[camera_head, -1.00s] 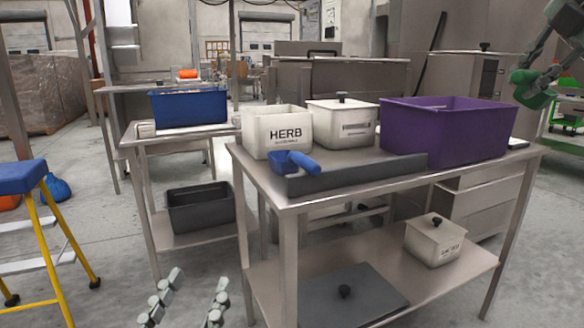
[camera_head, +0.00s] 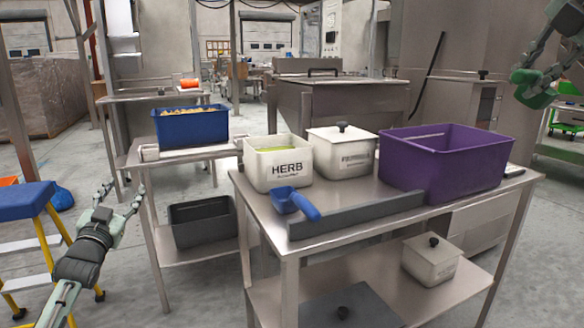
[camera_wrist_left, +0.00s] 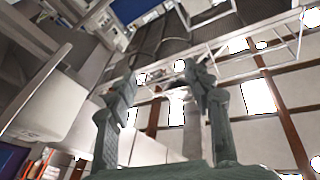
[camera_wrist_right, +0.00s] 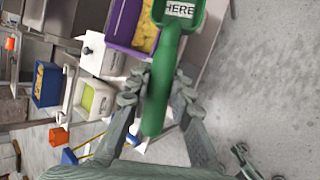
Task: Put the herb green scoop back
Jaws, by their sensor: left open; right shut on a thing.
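The green scoop (camera_head: 534,84) is in my right gripper (camera_head: 548,72) at the upper right of the head view, above and right of the table. In the right wrist view my right gripper (camera_wrist_right: 158,95) is shut on its green handle (camera_wrist_right: 158,85). A white bin marked HERB (camera_head: 287,176) stands on the steel table, with something light green inside. My left gripper (camera_head: 122,204) is open and empty at the left of the head view, pointing up; it also shows in the left wrist view (camera_wrist_left: 160,85).
A blue scoop (camera_head: 296,202) lies by a grey ledge (camera_head: 355,215) at the table's front. A lidded white bin (camera_head: 342,156) and a purple bin (camera_head: 440,175) stand beside HERB. A blue bin (camera_head: 190,130) is behind. A yellow-legged stool (camera_head: 28,215) stands left.

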